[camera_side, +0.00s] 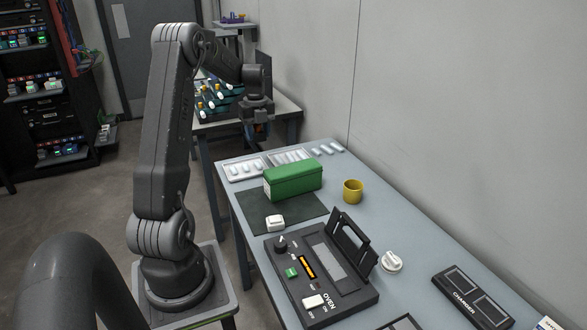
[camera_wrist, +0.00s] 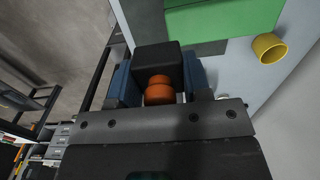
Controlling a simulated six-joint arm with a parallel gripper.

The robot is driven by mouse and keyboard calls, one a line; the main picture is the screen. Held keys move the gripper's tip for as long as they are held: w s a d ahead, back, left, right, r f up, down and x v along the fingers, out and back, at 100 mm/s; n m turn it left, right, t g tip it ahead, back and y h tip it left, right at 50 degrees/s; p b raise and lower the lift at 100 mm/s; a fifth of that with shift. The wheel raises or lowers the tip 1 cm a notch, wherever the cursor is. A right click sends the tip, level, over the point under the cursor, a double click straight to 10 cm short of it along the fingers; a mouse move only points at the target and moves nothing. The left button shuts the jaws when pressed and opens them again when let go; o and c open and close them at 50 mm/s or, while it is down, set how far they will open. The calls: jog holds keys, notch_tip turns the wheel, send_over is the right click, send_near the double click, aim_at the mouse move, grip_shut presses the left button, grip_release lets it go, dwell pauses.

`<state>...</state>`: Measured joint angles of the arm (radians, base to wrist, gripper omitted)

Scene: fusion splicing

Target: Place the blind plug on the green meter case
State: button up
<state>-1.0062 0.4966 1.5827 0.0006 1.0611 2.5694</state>
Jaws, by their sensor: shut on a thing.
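The green meter case (camera_side: 293,182) is a long green box on the dark mat on the table. It also shows at the top of the wrist view (camera_wrist: 225,16). My gripper (camera_side: 258,132) is raised above the far end of the table, behind and left of the case in the side view. In the wrist view its blue fingers (camera_wrist: 160,76) are shut on a black block with a round orange part (camera_wrist: 158,91), which I take for the blind plug. The plug is in the air, apart from the case. In the side view it is mostly hidden by the fingers.
A yellow cup (camera_side: 352,191) stands right of the case. White trays (camera_side: 248,168) lie behind it. A white block (camera_side: 275,223), the oven unit (camera_side: 322,275), a white knob (camera_side: 391,261) and the charger (camera_side: 473,296) are nearer. A table with bottles (camera_side: 215,98) stands behind.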

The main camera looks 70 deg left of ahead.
jog(key=shift+s+a+r, duration=0.1)
jog(key=shift+s+a, duration=0.05)
jog(key=shift+s, duration=0.1)
send_over(293, 168)
notch_tip(293, 168, down, 7)
jog(key=shift+a+r, duration=0.15)
jog(key=shift+w+f, duration=0.1)
jog(key=shift+f, duration=1.95)
jog(key=shift+f, duration=0.15)
jog(key=o, duration=0.9)
jog(key=shift+o, duration=0.2)
